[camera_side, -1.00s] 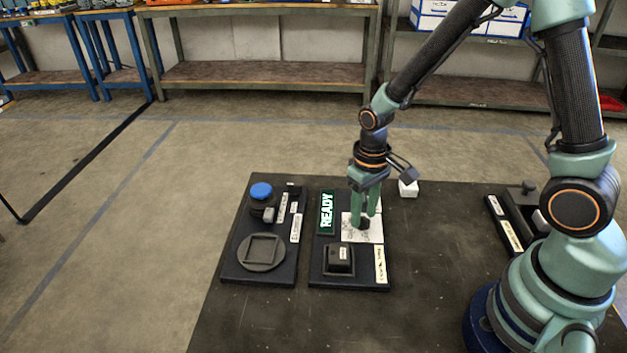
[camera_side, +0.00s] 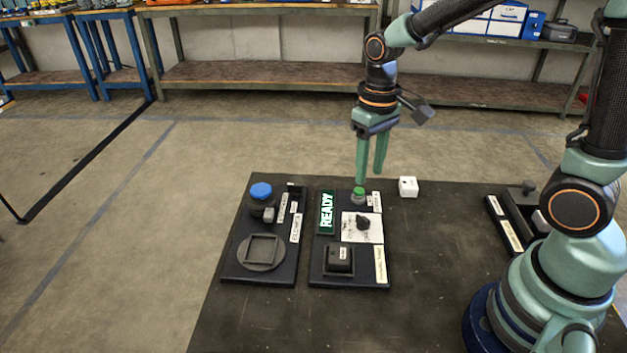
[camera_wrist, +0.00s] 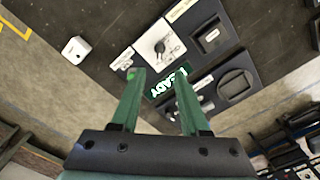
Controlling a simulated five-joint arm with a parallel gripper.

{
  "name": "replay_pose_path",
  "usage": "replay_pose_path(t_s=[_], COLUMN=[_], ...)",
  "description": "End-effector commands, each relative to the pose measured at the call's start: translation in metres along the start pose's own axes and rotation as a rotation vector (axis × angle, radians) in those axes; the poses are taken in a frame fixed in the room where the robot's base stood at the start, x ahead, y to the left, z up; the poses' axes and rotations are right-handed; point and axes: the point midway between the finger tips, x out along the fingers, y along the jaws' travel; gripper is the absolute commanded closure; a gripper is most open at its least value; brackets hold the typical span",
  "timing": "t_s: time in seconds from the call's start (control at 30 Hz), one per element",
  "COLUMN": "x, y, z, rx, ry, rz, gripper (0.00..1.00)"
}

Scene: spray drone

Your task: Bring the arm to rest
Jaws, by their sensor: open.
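My gripper (camera_side: 370,180) is open and empty. It points down above the far end of the right-hand dark panel. The panel carries a lit green READY sign (camera_side: 326,212), a black knob (camera_side: 363,222) on a white plate, and a dark square block or socket (camera_side: 339,259) nearer the front. In the wrist view, the open fingers (camera_wrist: 160,80) frame the READY sign (camera_wrist: 168,86), and the knob (camera_wrist: 160,46) shows beyond them.
The left panel holds a blue-capped jar (camera_side: 261,191) and a round plate with a square frame (camera_side: 262,251). A small white cube (camera_side: 408,187) stands right of the gripper. A dark holder (camera_side: 515,215) stands near my base. The middle of the table (camera_side: 440,260) is clear.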

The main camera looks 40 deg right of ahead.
Motion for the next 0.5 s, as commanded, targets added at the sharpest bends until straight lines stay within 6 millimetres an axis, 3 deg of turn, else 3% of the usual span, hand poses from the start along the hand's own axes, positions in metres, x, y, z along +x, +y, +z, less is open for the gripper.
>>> replay_pose_path(t_s=[0.23,0.5], x=[-0.009,-0.059], y=[0.001,0.007], z=[0.002,0.021], rx=[-0.001,-0.005], ry=[0.031,0.221], rz=[-0.002,-0.008], gripper=[0.55,0.55])
